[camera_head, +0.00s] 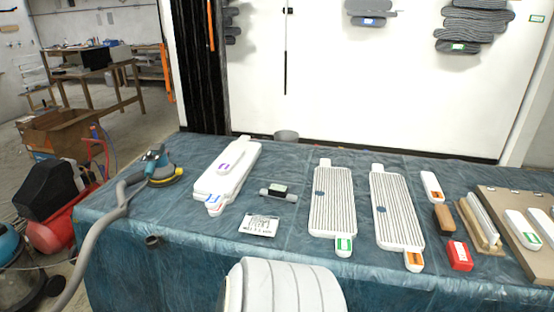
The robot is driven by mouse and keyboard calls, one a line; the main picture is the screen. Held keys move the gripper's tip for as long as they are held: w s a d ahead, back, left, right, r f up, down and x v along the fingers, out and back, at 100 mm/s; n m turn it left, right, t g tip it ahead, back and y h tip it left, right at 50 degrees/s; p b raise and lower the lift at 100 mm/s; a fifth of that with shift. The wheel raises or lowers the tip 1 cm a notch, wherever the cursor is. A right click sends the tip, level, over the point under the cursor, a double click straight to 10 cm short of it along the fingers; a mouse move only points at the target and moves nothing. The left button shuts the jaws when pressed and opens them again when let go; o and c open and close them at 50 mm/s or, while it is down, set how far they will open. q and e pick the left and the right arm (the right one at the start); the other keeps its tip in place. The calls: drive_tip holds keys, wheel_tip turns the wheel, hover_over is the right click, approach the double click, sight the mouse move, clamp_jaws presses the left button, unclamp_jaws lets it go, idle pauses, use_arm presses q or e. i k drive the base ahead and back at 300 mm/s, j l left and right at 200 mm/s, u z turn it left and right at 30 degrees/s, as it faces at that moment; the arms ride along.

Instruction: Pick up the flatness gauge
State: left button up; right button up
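A small grey bar with a dark block on top, which looks like the flatness gauge (277,190), lies on the blue-covered table (190,232) near its middle. It sits between a stack of white relief pieces (227,172) on its left and a ribbed white panel (332,202) on its right. A white printed card (259,224) lies just in front of it. The gauge is apart from these things and nothing covers it. Neither of my grippers shows in the head view.
A second ribbed panel (396,208), a red box (459,255), a brown block (444,218) and a brown board (520,235) fill the right side. A sander (160,168) with a grey hose (97,235) is at the left. A grey cup (286,136) stands behind.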

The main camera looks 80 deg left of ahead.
sight(280, 192)
drive_tip(key=u, duration=2.75)
